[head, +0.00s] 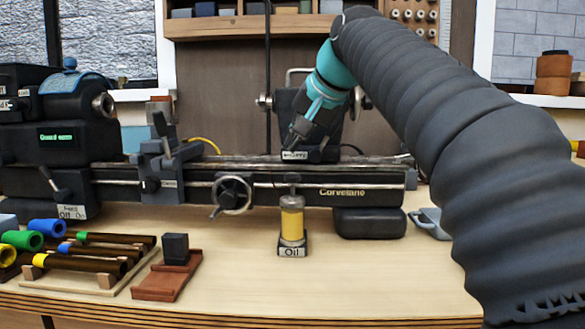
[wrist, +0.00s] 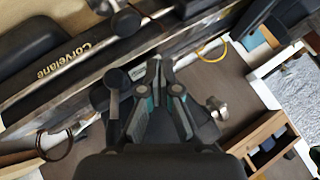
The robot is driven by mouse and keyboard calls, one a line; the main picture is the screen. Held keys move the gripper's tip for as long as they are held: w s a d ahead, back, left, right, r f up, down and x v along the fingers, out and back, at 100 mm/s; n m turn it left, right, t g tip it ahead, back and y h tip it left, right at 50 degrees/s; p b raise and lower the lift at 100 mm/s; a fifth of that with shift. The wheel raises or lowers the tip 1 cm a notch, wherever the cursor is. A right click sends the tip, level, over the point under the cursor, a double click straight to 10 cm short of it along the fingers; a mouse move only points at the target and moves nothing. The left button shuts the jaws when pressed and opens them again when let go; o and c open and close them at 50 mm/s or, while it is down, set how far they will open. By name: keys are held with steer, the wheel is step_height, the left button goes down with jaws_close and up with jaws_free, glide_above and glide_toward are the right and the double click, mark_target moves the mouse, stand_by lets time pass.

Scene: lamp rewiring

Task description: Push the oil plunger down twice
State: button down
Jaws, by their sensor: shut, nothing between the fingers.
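The oil plunger is a yellow cylinder (head: 292,222) with a dark cap and a stem on top. It stands upright on a dark base labelled "Oil" (head: 292,250) on the bench, in front of the lathe, in the head view. My gripper (head: 291,143) points down and to the left, above and behind the plunger, near the lathe's tailstock. It is apart from the plunger top. In the wrist view its fingertips (wrist: 157,66) are together with nothing between them. I cannot clearly make out the plunger in the wrist view.
The lathe bed (head: 330,185) runs behind the plunger, with a handwheel (head: 232,194) to its left. A reddish-brown stand (head: 165,280) with a black block and a rack of dark tubes (head: 95,262) lie at the left.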

steer(key=shift+r, duration=1.05)
